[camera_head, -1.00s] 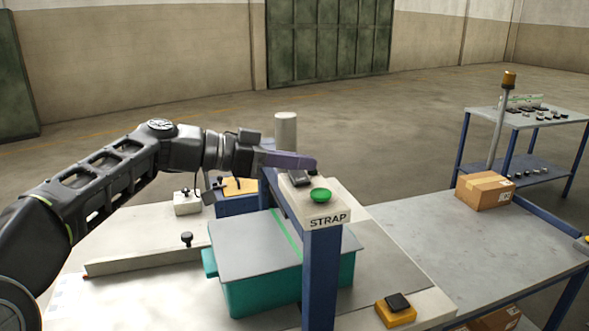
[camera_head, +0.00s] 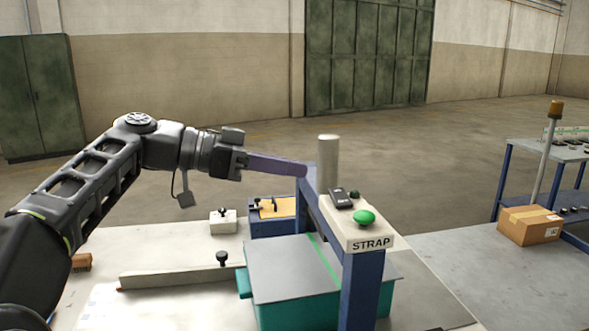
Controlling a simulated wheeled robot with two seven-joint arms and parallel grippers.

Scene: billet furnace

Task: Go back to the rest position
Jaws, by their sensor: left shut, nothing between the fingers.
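My left gripper (camera_head: 303,170) is shut and empty. Its purple-grey fingers point right, in the air behind and to the left of the strap machine's head. The strap machine (camera_head: 361,285) is a blue arch with a white head marked STRAP, a green button (camera_head: 364,217) and a small dark switch (camera_head: 340,198). A teal box with a grey lid (camera_head: 290,265) stands under the arch with a green strap across it. My right gripper does not show.
A white bench (camera_head: 180,255) holds a low rail (camera_head: 180,277), a white block with a knob (camera_head: 223,221) and a yellow-topped blue unit (camera_head: 272,217). A grey cylinder (camera_head: 328,162) stands behind the arch. A cardboard box (camera_head: 529,225) sits on the grey table at right.

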